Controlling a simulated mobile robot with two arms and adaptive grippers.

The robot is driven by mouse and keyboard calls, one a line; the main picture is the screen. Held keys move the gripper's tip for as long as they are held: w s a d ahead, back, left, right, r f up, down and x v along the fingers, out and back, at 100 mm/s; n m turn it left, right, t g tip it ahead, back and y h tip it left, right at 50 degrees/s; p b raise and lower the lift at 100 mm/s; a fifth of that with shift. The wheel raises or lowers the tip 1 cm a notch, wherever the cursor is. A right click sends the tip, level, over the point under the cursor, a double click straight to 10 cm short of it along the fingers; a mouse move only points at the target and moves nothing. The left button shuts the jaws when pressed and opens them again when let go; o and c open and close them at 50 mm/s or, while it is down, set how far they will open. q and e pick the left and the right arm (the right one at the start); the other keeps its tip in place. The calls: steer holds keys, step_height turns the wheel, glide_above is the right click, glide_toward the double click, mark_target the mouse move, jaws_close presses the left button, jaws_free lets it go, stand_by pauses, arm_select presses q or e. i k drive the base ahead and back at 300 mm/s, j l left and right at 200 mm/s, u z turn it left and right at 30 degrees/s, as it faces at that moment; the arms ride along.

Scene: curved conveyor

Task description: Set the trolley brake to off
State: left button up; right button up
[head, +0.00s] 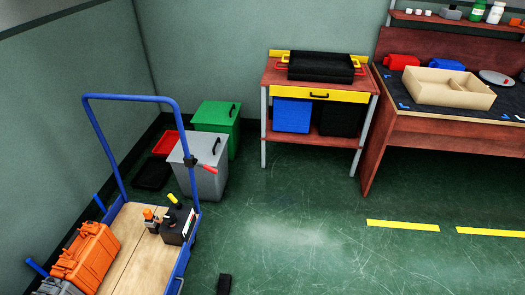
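The trolley (135,245) stands at the lower left, with a wooden deck and a blue tubular push handle (125,97). A lever with a red grip (209,169) sits on a black mount (190,161) on the right post of this handle. It looks like the brake lever. The red grip sticks out to the right and slopes slightly down, in front of the grey bin. I see no brake marking that I can read. Neither of my grippers can be made out, and nothing touches the lever.
The trolley carries orange cases (87,258) and a dark box (178,224) with small tools. A grey bin (207,185) and a green bin (218,118) stand behind. A red workbench (318,135) is at the back. A black piece (224,284) shows at the bottom edge. The middle floor is clear.

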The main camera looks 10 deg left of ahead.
mark_target(206, 167)
steer(key=i+l, duration=0.1)
steer(key=i, duration=0.55)
steer(key=i+l+z, duration=0.1)
steer(key=i, duration=0.55)
steer(key=i+u, duration=0.4)
steer(key=i+l+u, duration=0.15)
steer(key=u, duration=0.25)
steer(key=i+l+u, duration=0.25)
steer(key=u, duration=0.15)
